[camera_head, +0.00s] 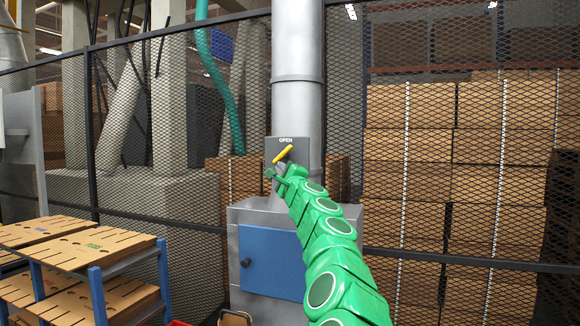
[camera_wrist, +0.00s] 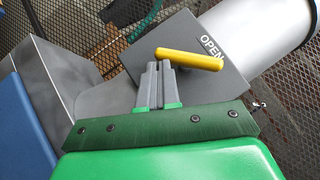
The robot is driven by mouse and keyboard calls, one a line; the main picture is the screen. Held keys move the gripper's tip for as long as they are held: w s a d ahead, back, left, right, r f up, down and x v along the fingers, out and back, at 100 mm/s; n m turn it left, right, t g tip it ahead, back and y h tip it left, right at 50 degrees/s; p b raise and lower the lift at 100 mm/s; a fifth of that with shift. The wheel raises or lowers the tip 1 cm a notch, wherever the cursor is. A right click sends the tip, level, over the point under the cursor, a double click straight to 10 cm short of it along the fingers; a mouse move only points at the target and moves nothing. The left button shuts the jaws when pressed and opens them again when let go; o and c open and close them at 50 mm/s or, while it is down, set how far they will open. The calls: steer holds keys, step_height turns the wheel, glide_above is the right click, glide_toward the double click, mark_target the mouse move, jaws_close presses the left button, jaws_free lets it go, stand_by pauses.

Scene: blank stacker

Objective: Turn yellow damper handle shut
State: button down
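The yellow damper handle (camera_head: 283,154) is a short bar on a grey plate (camera_head: 271,146) marked OPEN, on the front of a vertical grey duct. In the head view it slants up to the right, below the word. In the wrist view the handle (camera_wrist: 190,58) lies crosswise just past my fingertips. My gripper (camera_wrist: 160,66) has its two grey fingers close together, with only a thin gap and no handle between them. Its tips are at the handle's left end; whether they touch it I cannot tell. In the head view my gripper (camera_head: 280,169) is just below the handle.
A grey cabinet with a blue door (camera_head: 270,262) stands under the duct (camera_head: 297,50). A mesh fence (camera_head: 180,120) runs behind, with stacked cartons (camera_head: 410,190) beyond. A blue-framed rack (camera_head: 97,290) holding flat cardboard stands at left.

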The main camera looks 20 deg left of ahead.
steer(key=shift+a+m+t, duration=0.15)
steer(key=shift+m+t, duration=0.15)
steer(key=shift+m, duration=0.1)
steer(key=shift+a+m+t, duration=0.15)
steer(key=shift+m+t, duration=0.65)
steer(key=shift+m, duration=0.2)
steer(key=shift+a+f+m+t+h, duration=0.2)
steer(key=shift+m+t+h, duration=0.3)
steer(key=shift+m+t, duration=0.45)
steer(key=shift+r+m, duration=0.15)
steer(key=shift+m, duration=0.4)
steer(key=shift+a+m+t+h, duration=0.2)
steer(key=shift+m+t+h, duration=0.4)
steer(key=shift+m+t, duration=0.1)
steer(key=shift+a+r, duration=0.3)
steer(key=shift+a, duration=0.6)
steer(key=shift+w, duration=0.1)
